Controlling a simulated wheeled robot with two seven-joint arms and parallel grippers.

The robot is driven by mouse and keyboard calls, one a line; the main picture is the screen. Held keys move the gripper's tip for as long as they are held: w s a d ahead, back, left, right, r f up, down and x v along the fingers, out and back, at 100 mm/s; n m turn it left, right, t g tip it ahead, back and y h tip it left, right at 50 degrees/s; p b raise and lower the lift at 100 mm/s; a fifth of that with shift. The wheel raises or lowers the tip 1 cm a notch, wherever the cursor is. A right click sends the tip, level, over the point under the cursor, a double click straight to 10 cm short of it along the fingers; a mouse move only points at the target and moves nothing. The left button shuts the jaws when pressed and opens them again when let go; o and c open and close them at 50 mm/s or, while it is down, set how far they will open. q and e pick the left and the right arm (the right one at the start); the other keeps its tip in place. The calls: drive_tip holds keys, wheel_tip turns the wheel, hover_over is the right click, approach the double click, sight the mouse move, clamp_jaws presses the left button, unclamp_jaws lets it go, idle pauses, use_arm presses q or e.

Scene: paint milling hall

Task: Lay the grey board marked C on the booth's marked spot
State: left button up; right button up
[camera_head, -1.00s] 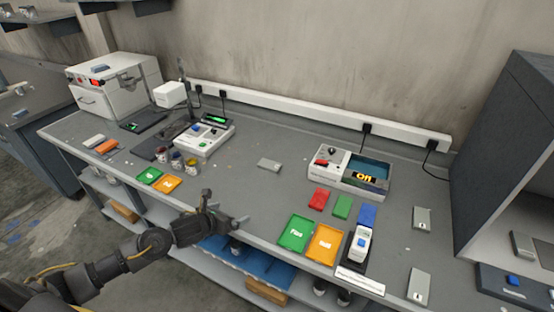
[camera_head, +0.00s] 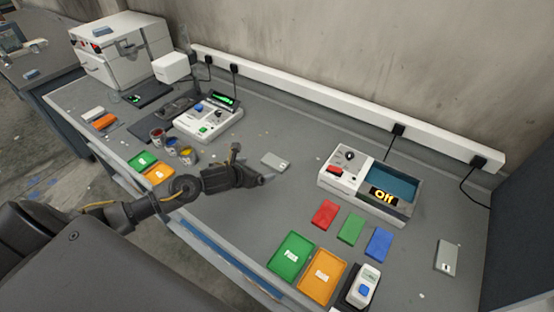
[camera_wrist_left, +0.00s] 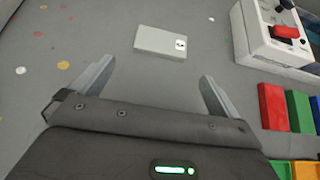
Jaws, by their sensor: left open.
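A small light grey board (camera_head: 275,161) lies flat on the bench in the middle. It also shows in the left wrist view (camera_wrist_left: 160,41), with a small dark mark at its right end that I cannot read. My left gripper (camera_head: 266,179) is open and empty, just short of this board; in the left wrist view the board lies ahead of its fingers (camera_wrist_left: 158,72). Another grey board (camera_head: 447,257) with a small mark lies at the right. Which one is C is not legible. A dark cabinet (camera_head: 528,215), perhaps the booth, is cut off at the right; no marked spot shows.
A white device (camera_head: 345,172) with a red switch and an "Off" display stands right of the middle board. Red, green and blue blocks (camera_head: 350,229) and green and orange trays (camera_head: 291,254) lie before it. Paint cups (camera_head: 172,147) stand left of my gripper.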

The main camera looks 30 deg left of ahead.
sight(274, 162)
use_arm(q)
drive_tip(key=p+x, duration=0.1)
drive_tip(key=x, duration=0.3)
drive_tip(key=shift+r, duration=0.2)
drive_tip(key=shift+x, duration=0.9)
drive_tip(key=shift+w+p, duration=0.1)
drive_tip(key=shift+p, duration=0.2)
drive_tip(key=p+x, duration=0.2)
drive_tip(key=x, duration=0.2)
drive_tip(key=shift+w+d+r, duration=0.1)
drive_tip(key=shift+w+d, duration=0.05)
drive_tip(key=shift+w+f, duration=0.25)
drive_tip(key=shift+w, duration=0.05)
use_arm(e)
drive_tip(key=r, duration=0.3)
drive_tip(key=shift+s+a+r, duration=0.1)
drive_tip(key=shift+s+r, duration=0.3)
use_arm(q)
drive_tip(key=shift+c, duration=0.3)
drive_tip(key=c, duration=0.7)
drive_tip(key=shift+c, duration=0.2)
